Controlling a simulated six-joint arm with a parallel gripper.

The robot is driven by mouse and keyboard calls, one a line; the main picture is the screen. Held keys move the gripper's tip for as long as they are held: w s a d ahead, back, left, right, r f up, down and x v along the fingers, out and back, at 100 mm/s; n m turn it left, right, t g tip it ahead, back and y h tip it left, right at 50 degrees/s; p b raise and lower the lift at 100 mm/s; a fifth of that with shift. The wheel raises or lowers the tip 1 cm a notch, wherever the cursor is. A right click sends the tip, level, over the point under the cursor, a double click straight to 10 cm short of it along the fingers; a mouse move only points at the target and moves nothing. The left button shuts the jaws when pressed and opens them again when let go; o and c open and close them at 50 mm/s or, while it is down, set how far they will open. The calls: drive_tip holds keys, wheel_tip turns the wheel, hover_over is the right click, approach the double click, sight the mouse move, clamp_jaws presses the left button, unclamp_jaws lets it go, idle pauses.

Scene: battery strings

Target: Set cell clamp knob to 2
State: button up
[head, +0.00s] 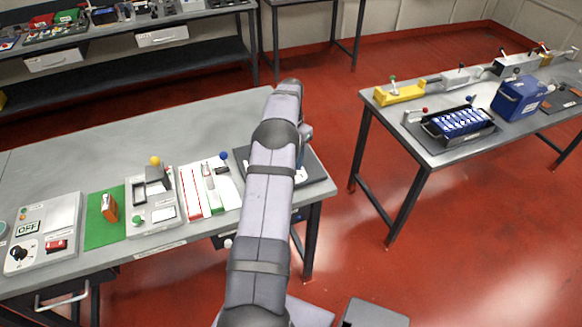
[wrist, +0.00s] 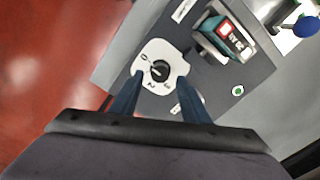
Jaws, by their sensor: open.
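The clamp knob (wrist: 160,70) is a round black dial on a white plate (wrist: 177,62) with small numerals around it, in the wrist view. It carries a pale pointer mark, too small to tell which number it faces. My gripper (wrist: 161,77) is open. Its two dark blue fingers reach toward the knob, one on each side of it in the picture; I cannot tell whether they touch it. In the head view, my arm hides the gripper and the knob; the edge of the dark panel (head: 314,166) shows beside the arm.
In the wrist view, a teal and red device (wrist: 232,38) sits beside the knob, with a blue ball handle (wrist: 306,26) at the right. In the head view, another knob panel (head: 62,222) and a green mat (head: 94,222) lie left. A second bench (head: 450,150) stands right.

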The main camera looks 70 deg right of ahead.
drive_tip(key=shift+f, duration=0.15)
drive_tip(key=shift+f+b, duration=1)
drive_tip(key=shift+f, duration=0.6)
drive_tip(key=c, duration=0.9)
drive_tip(key=n, duration=0.5)
drive_tip(key=shift+n, duration=0.4)
